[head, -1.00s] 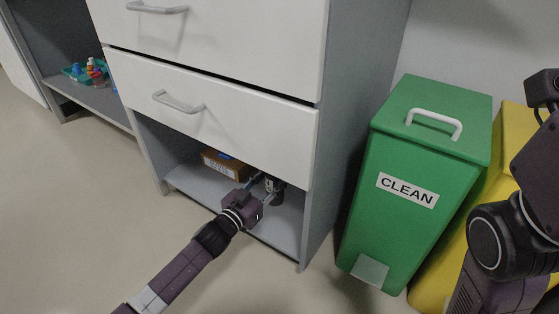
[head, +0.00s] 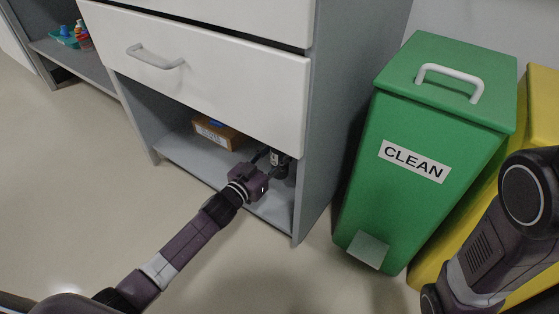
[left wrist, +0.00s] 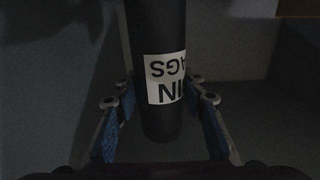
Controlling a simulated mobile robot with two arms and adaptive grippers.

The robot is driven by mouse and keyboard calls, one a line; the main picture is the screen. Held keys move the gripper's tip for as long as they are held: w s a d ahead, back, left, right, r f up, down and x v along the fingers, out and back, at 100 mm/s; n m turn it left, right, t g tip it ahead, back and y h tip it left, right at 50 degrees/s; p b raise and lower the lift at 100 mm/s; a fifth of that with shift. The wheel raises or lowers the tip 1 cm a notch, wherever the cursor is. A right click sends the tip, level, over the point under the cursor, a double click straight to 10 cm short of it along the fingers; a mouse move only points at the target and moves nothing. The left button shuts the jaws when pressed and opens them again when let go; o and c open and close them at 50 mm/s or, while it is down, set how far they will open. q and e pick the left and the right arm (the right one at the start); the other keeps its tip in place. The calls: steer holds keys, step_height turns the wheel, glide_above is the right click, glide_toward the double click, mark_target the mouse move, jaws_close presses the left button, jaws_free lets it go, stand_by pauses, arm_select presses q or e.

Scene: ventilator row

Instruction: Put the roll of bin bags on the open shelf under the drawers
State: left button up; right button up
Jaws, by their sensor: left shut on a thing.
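The roll of bin bags is a dark cylinder with a white label in the left wrist view (left wrist: 157,45), its lettering upside down there. In the head view only a small part of the roll (head: 278,165) shows, inside the open shelf (head: 187,157) under the drawers (head: 215,90). My left gripper (head: 270,158) reaches into the shelf's right half and is shut on the roll; its blue-padded fingers flank the roll in the left wrist view (left wrist: 160,100). I cannot tell whether the roll touches the shelf board. My right arm shows at the right, its gripper out of view.
A brown box (head: 216,134) stands on the shelf, left of my left gripper. The cabinet's side panel (head: 312,180) is close on the right. Beyond it stand a green bin marked CLEAN (head: 425,115) and a yellow bin (head: 540,100). Shelf space at the front left is bare.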

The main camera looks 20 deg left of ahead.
mark_target(275, 163)
arm_select(q)
steer(key=shift+f+b, duration=0.85)
steer(key=shift+f, duration=0.55)
steer(key=shift+f, duration=0.15)
steer(key=o, duration=1.3)
